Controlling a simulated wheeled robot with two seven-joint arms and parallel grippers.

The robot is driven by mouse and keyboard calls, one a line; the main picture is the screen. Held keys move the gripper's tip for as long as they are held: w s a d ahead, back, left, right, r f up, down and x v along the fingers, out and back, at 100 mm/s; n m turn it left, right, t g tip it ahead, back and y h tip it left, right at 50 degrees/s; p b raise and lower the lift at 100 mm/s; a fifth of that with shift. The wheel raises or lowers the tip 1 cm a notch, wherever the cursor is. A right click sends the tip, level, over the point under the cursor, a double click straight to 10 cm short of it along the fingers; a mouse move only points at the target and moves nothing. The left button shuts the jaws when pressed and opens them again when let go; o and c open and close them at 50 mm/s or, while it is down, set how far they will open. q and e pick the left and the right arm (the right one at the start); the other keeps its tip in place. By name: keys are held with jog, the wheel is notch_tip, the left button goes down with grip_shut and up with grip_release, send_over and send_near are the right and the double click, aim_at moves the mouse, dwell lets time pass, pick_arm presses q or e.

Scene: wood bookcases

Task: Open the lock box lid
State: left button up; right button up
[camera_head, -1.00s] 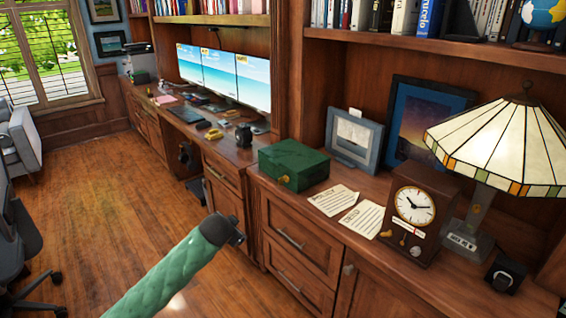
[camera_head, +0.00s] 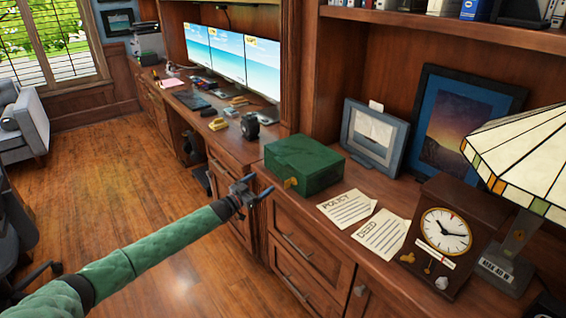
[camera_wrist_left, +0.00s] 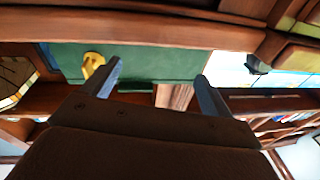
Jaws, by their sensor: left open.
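The green lock box (camera_head: 304,165) stands on the wooden counter with its lid shut. A gold clasp (camera_head: 291,183) is on its front face. My left gripper (camera_head: 258,187) is open and empty, in front of the box's left front side and apart from it. In the left wrist view the picture is turned over: the green box (camera_wrist_left: 150,62) lies beyond the two fingers (camera_wrist_left: 158,80), and the gold clasp (camera_wrist_left: 93,66) shows close to the left finger. My right gripper is in neither view.
Papers (camera_head: 347,208) and a clock (camera_head: 440,240) stand right of the box, with a lamp (camera_head: 520,160) beyond. A framed picture (camera_head: 374,137) stands behind it. Monitors (camera_head: 230,58) and small desk items are to the left. Open floor lies left of the cabinets.

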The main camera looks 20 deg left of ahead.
pick_arm(q)
notch_tip(320, 180, up, 5)
jog(key=s+d+t+h, duration=0.1)
jog(key=s+d+h, duration=0.1)
jog(key=s+h, duration=0.15)
jog(key=shift+h, duration=0.35)
jog(key=shift+w+a+p+x, duration=0.1)
jog(key=shift+p+x, duration=0.2)
jog(key=shift+x, duration=1.05)
jog(key=shift+w+a+p+x, duration=0.15)
jog(key=shift+p+x, duration=0.15)
jog(key=shift+x, duration=1.05)
jog(key=shift+w+a+p+x, duration=0.1)
jog(key=shift+p+x, duration=0.2)
jog(key=shift+x, duration=1.05)
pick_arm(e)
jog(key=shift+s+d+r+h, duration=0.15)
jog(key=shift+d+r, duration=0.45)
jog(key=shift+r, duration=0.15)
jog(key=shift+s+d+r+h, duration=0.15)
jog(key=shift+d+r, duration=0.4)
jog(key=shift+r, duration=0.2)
